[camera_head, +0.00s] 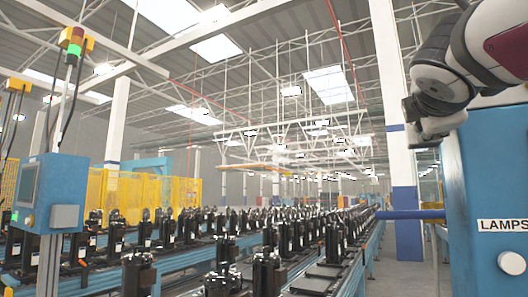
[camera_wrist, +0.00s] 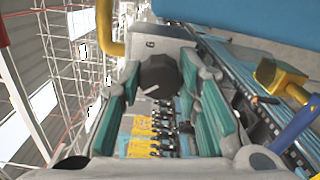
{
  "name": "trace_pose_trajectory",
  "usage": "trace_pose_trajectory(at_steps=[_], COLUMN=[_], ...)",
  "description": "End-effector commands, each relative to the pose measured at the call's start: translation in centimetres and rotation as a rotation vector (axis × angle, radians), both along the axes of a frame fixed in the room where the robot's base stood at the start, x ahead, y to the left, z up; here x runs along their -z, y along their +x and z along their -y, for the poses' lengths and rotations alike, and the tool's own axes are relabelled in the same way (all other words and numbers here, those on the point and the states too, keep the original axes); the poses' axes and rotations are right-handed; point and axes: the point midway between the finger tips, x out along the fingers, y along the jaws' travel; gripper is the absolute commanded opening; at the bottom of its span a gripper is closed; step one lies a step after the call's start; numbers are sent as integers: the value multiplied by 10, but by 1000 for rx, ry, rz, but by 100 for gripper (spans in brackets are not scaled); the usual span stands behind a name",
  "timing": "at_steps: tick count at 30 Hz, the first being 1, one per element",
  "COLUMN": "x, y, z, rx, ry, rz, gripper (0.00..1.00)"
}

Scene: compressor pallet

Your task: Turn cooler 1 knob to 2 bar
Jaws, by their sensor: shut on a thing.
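A dark round knob (camera_wrist: 160,74) with a pale pointer mark sits on the front of a small grey box (camera_wrist: 163,38) in the wrist view. The pointer mark lies towards the lower left of the knob. Any pressure scale or value is too small to read. My gripper (camera_wrist: 160,82) has its teal-padded fingers on both sides of the knob and is shut on it. In the head view my gripper (camera_head: 430,118) is at the upper right, beside a blue cabinet. The knob is not visible in the head view.
The blue cabinet (camera_head: 490,180), labelled "LAMPS", fills the right side. A blue pipe (camera_head: 410,214) juts from it. A yellow pipe (camera_wrist: 105,28) and a yellow fitting (camera_wrist: 281,77) are near my gripper. Conveyors with many black compressors (camera_head: 290,235) run below. A control panel (camera_head: 48,193) stands left.

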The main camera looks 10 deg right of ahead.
Motion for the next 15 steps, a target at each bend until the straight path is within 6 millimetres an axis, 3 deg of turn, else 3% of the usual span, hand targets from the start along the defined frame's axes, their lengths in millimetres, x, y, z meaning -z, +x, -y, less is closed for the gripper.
trace_pose_trajectory(at_steps=[15], x=[1], y=[0], z=[0], rx=[-1], ry=[-272], rz=[-189], gripper=[3])
